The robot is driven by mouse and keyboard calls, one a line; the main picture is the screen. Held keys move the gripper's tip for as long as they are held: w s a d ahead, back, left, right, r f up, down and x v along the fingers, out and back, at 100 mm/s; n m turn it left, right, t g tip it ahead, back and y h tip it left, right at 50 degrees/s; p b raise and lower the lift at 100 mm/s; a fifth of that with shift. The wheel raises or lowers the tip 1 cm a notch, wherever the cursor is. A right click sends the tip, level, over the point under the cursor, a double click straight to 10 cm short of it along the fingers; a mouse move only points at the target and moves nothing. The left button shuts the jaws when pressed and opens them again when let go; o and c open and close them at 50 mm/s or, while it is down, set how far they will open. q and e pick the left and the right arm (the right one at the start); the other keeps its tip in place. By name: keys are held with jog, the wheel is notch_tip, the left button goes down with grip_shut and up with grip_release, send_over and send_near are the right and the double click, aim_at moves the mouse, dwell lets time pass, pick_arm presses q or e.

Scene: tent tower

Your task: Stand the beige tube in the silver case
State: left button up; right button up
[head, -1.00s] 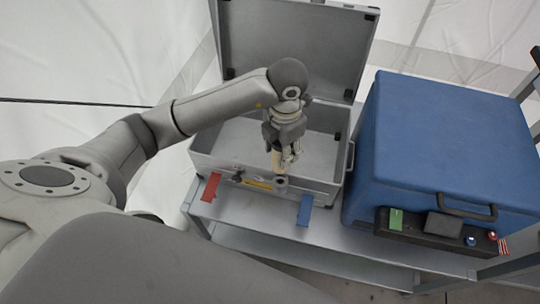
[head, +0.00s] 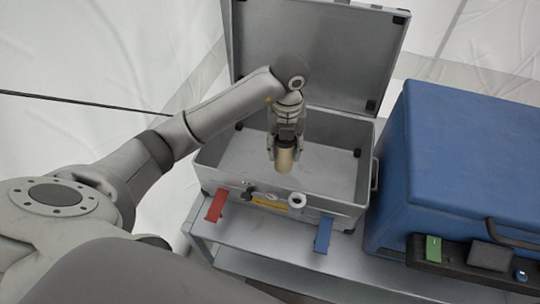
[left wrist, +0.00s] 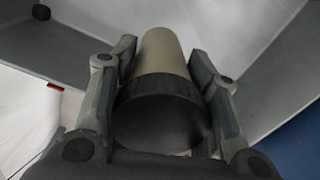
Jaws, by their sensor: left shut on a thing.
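The beige tube (head: 285,160) is held by my left gripper (head: 286,150) over the front part of the open silver case (head: 335,207). In the left wrist view the beige tube (left wrist: 163,52), with a dark ribbed end toward the camera, sits between the two fingers of the left gripper (left wrist: 165,85). In the head view the tube hangs about upright, its lower end near the case's front wall. I cannot tell whether it touches the case floor. My right gripper is not in view.
The case's lid (head: 320,50) stands open at the back. A red latch (head: 216,205) and a blue latch (head: 323,235) hang at the front. A large blue box (head: 465,150) stands close on the right. The case rests on a grey cart (head: 265,245). The visible case floor is clear.

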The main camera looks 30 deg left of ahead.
pick_arm(q)
jog(key=w+a+f+b, duration=0.1)
jog(key=a+f, duration=0.1)
jog(key=f, duration=0.1)
jog(key=w+a+f, duration=0.2)
jog(key=a+f, duration=0.1)
jog(key=f, duration=0.1)
jog(key=w+a+f+b, duration=0.1)
jog(key=a+f, duration=0.2)
jog(key=shift+w+a+f+b, duration=0.1)
jog(key=shift+w+f+b, duration=0.1)
jog(key=shift+b, duration=0.1)
jog(key=shift+f, duration=0.25)
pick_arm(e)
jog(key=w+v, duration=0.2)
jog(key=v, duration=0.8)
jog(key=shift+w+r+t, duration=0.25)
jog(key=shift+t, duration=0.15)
pick_arm(q)
jog(key=shift+f, duration=0.15)
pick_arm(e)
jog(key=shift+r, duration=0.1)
pick_arm(q)
jog(key=o, duration=1.2)
jog(key=shift+o, duration=0.2)
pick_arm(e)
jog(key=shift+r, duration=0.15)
